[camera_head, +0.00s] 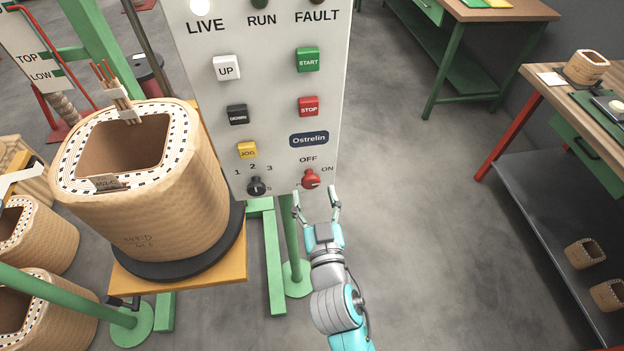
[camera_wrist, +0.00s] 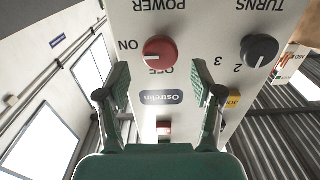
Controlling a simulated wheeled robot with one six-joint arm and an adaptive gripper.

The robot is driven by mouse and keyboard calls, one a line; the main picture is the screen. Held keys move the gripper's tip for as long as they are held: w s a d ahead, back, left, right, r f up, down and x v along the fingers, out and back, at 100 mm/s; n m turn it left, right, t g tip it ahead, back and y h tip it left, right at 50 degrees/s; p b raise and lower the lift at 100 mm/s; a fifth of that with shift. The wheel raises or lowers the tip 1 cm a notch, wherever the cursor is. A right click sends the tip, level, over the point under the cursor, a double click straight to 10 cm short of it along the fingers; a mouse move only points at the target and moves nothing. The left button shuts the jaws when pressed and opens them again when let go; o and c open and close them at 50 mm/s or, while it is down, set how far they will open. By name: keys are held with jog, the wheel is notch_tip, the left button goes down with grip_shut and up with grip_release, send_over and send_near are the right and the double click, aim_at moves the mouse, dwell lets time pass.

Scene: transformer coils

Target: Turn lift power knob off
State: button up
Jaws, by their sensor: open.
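The red power knob (camera_head: 311,179) is low on the white control panel (camera_head: 265,85), with OFF printed above it and ON to its right. In the wrist view the red knob (camera_wrist: 160,50) appears upside down with its labels. A pale mark on it seems to point toward ON, but it is small. My gripper (camera_head: 315,192) is open just in front of and slightly below the knob. In the wrist view its two fingers (camera_wrist: 160,82) are spread wide, with the knob between and beyond their tips. No contact shows.
A black turns knob (camera_head: 256,187) sits left of the red knob. The red STOP button (camera_head: 308,106), START button (camera_head: 308,60) and other buttons are above. A large wound coil (camera_head: 150,205) stands left of the panel. The floor at right is clear up to the workbenches.

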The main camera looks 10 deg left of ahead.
aim_at(311, 184)
jog(key=shift+x, duration=2.4)
jog(key=shift+c, duration=0.2)
jog(key=c, duration=1.1)
